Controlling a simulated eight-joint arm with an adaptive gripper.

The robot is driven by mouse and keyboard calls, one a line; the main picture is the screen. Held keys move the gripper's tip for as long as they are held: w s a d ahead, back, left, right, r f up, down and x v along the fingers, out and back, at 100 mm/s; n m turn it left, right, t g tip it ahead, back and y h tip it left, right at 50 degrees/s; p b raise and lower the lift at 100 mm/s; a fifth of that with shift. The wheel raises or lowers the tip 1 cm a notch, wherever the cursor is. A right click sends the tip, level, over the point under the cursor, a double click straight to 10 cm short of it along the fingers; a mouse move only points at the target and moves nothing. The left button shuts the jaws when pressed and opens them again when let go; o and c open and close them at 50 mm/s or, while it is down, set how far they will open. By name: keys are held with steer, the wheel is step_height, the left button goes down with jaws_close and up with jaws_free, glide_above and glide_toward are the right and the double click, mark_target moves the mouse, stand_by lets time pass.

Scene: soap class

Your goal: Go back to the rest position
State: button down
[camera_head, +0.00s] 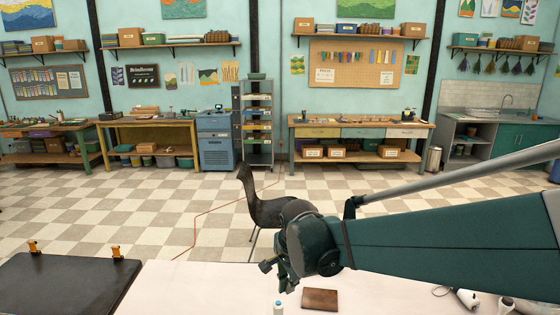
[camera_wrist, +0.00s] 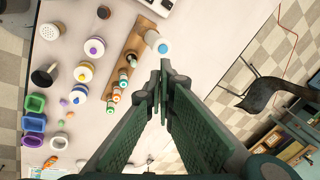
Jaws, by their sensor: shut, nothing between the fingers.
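My gripper (camera_head: 279,279) hangs over the near white table (camera_head: 210,290) in the head view, at the end of my green arm. In the wrist view my gripper (camera_wrist: 160,78) has its two fingers together at the tips, with nothing held between them. A white bottle with a blue cap (camera_wrist: 161,45) stands just beyond the fingertips in that view. A blue-capped bottle (camera_head: 278,307) also shows at the bottom edge of the head view, below my gripper.
A brown wooden block (camera_head: 320,299) lies right of the gripper. The wrist view shows a wooden rack (camera_wrist: 127,62) with small bottles, several jars and coloured containers (camera_wrist: 34,122). A dark board (camera_head: 65,285) is at left.

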steer(key=s+d+r+n+t, duration=0.2)
steer(key=s+d+n, duration=0.4)
steer(key=s+d, duration=0.3)
steer(key=s+d+r+n+t, duration=0.2)
steer(key=s+d+r+n, duration=0.2)
steer(key=s+d, duration=0.6)
steer(key=shift+s+r+n+h, duration=0.3)
steer(key=shift+s+n, duration=0.55)
steer(key=shift+n, duration=0.25)
steer(key=shift+w, duration=0.1)
stand_by(2.4)
